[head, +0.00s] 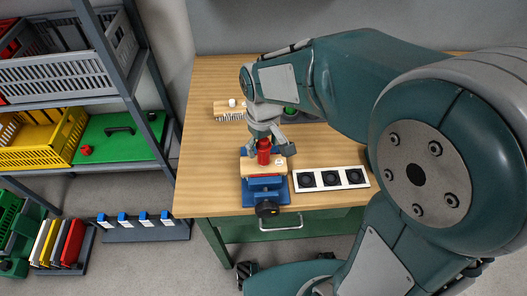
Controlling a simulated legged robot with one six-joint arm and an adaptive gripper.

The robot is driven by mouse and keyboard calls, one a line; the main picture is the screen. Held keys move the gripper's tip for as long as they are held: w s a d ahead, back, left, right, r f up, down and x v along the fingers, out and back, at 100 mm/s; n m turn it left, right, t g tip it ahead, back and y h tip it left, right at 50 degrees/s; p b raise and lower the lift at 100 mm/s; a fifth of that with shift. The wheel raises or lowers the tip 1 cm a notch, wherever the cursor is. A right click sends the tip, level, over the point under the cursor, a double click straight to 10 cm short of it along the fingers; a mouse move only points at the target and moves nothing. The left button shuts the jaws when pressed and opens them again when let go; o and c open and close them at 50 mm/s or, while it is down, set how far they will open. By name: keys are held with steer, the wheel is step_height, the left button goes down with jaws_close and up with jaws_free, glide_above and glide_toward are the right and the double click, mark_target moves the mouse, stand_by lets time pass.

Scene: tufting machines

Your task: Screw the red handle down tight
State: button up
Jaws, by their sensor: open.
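The red handle (263,152) stands upright on a wooden block near the front of the wooden workbench (325,150). A blue vise-like fixture (265,186) sits at the block's front. My gripper (268,141) points down over the red handle. Its fingers are open, one on the left and one on the right of the handle's top. I cannot tell whether the fingers touch the handle. The lower end of the handle, where it meets the block, is small and partly unclear.
A white panel with black round recesses (331,179) lies right of the fixture. A shelf (115,75) with crates stands left. The bench's left side is clear.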

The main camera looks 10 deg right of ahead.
stand_by(0.3)
steer(key=n, duration=0.5)
steer(key=shift+n, duration=0.3)
steer(key=n, duration=0.6)
